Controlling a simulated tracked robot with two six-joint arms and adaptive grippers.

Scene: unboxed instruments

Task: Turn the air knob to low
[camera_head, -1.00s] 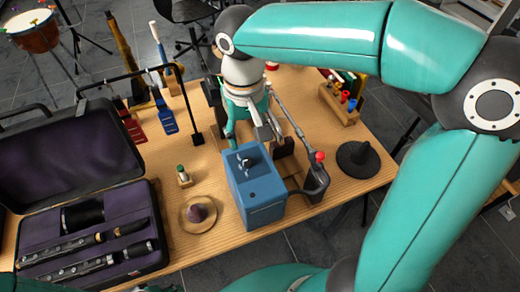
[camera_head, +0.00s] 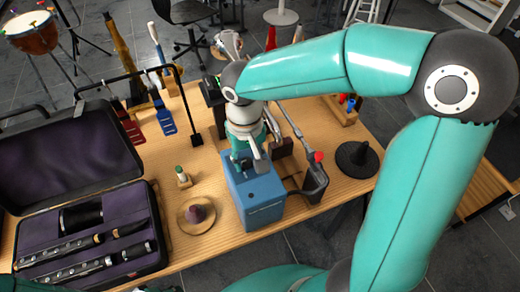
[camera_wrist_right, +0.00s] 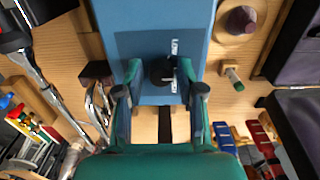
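The blue box (camera_head: 262,208) stands on the wooden table. Its top carries a dark round knob, clear in the right wrist view (camera_wrist_right: 161,72) with small white markings beside it. My right gripper (camera_head: 251,158) is over the back part of the box top. In the right wrist view the gripper (camera_wrist_right: 160,80) is open, with one teal finger on each side of the knob and a gap on both sides. In the head view the gripper partly hides the knob. My left gripper is not in view.
An open case (camera_head: 20,238) with woodwind parts lies at left. A round wooden dish (camera_head: 185,220) and a small green-topped item (camera_head: 181,174) stand left of the box.

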